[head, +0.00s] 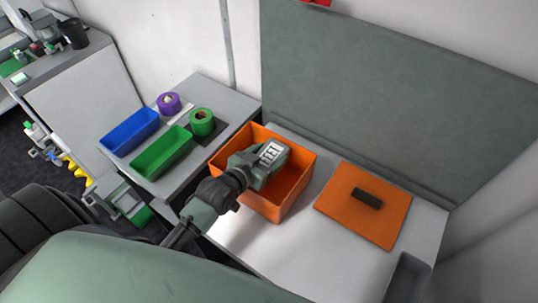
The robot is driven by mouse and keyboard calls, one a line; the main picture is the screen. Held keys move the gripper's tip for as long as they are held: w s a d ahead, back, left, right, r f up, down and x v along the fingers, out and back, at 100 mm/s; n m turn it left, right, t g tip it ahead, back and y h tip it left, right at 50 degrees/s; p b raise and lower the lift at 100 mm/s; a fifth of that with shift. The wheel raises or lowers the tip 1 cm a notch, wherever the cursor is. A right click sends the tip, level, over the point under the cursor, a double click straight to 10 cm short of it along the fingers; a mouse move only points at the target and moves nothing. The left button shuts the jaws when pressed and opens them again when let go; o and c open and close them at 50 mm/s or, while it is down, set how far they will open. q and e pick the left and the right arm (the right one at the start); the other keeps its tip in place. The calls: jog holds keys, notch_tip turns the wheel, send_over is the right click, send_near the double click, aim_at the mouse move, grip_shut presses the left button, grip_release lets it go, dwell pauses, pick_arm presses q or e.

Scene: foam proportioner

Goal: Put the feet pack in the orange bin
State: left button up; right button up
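The orange bin (299,196) stands open on the light grey table near its left end. My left gripper (268,158) reaches over the bin from the left, with its tip above the bin's back part. A white patch with dark marks shows at the gripper's tip. I cannot tell whether it is the feet pack or part of the gripper, and the fingers are not clear. The gripper and wrist hide part of the bin's inside. No other thing is clearly the feet pack. My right gripper is not in view.
An orange mat (340,215) with a dark block (367,198) lies right of the bin. A blue tray (130,132), a green tray (161,153), a purple roll (169,104) and a green roll (202,122) stand on the left table. A grey panel (390,95) rises behind.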

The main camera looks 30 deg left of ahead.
pick_arm(q)
jog(key=o, duration=0.3)
jog(key=shift+s+f, duration=0.3)
jog(key=shift+f, duration=0.4)
jog(key=shift+d+f, duration=0.1)
jog(key=r+b+v, duration=0.1)
jog(key=r+v, duration=0.1)
jog(key=v, duration=1)
jog(key=shift+w, duration=0.35)
